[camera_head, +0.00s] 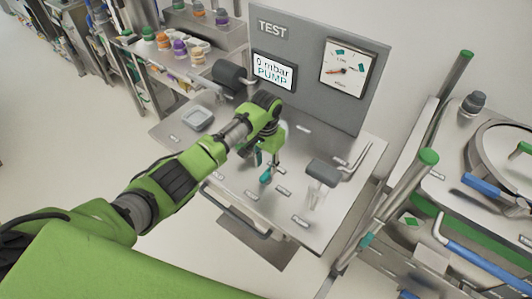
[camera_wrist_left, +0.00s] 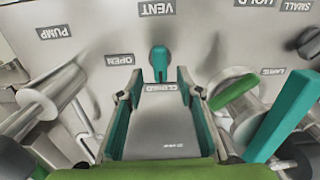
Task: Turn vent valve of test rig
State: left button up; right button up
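The test rig (camera_head: 222,172) is a grey metal bench with an upright panel (camera_head: 300,45) behind it. In the left wrist view, the teal vent valve handle (camera_wrist_left: 159,60) stands near the VENT label (camera_wrist_left: 157,7), with the OPEN label to its left and the CLOSED label just below it. My left gripper (camera_head: 266,160) points down over the bench. In the left wrist view its fingers (camera_wrist_left: 159,76) are apart, one on each side of the handle, with gaps visible. I cannot tell how deep the handle sits between them. My right gripper is not in view.
The display (camera_head: 273,71) reads 0 mbar PUMP, beside a round gauge (camera_head: 346,67). Another teal handle (camera_wrist_left: 284,115) stands close on the right in the wrist view. A grey-handled lever (camera_head: 323,172) is right of the gripper. A cart with green-capped posts (camera_head: 428,157) stands at right.

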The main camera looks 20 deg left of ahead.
aim_at(266, 174)
pick_arm(q)
notch_tip(266, 174, up, 7)
dwell(0.3)
dwell(0.4)
